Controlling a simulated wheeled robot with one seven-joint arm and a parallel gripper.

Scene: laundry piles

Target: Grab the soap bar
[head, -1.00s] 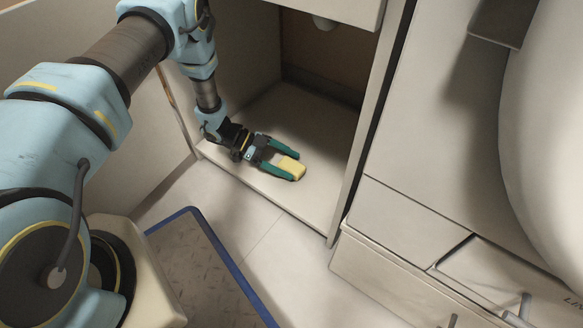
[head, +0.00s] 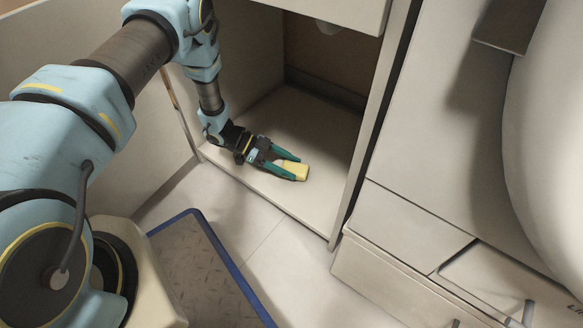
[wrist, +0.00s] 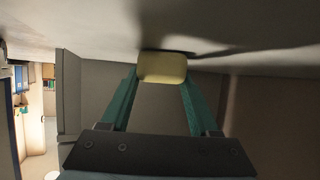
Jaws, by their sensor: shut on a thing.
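The soap bar (head: 296,170) is a small yellow block at the floor of an open cabinet, near its front edge. My gripper (head: 291,168) has green fingers that reach it from the left, one on each side. In the wrist view the soap bar (wrist: 162,67) sits between the tips of my gripper (wrist: 160,80). The fingers are shut on it. I cannot tell whether the bar is lifted off the cabinet floor.
The cabinet floor (head: 312,125) around the bar is bare. Cabinet side walls stand left and right (head: 372,115). A blue-edged mat (head: 205,265) lies on the tiled floor in front. A large white rounded object (head: 550,130) is at the right.

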